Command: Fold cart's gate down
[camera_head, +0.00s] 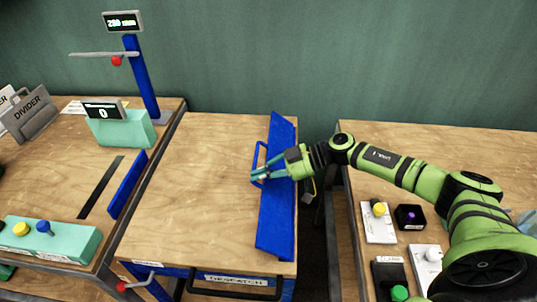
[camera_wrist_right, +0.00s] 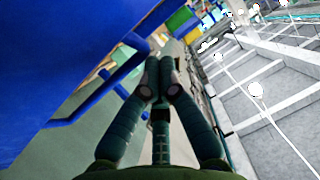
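The cart (camera_head: 190,150) has a bare wooden top and a "DESPATCH" label at its front. Its blue gate (camera_head: 275,225) runs along the right side and is raised; its exact tilt is hard to tell. A blue loop handle (camera_head: 257,159) sticks out from the gate's left face. My right gripper (camera_head: 258,176) reaches over the gate from the right, its fingertips at the handle. In the wrist view the fingertips (camera_wrist_right: 161,84) are together beside the handle (camera_wrist_right: 140,47), with nothing visible between them. The fingers hide part of the loop. My left gripper is out of view.
A left table holds a teal display box (camera_head: 122,132), a blue post (camera_head: 142,80) and a teal button box (camera_head: 50,240). A right table (camera_head: 440,138) carries several button boxes beneath my right arm. A narrow gap separates it from the cart.

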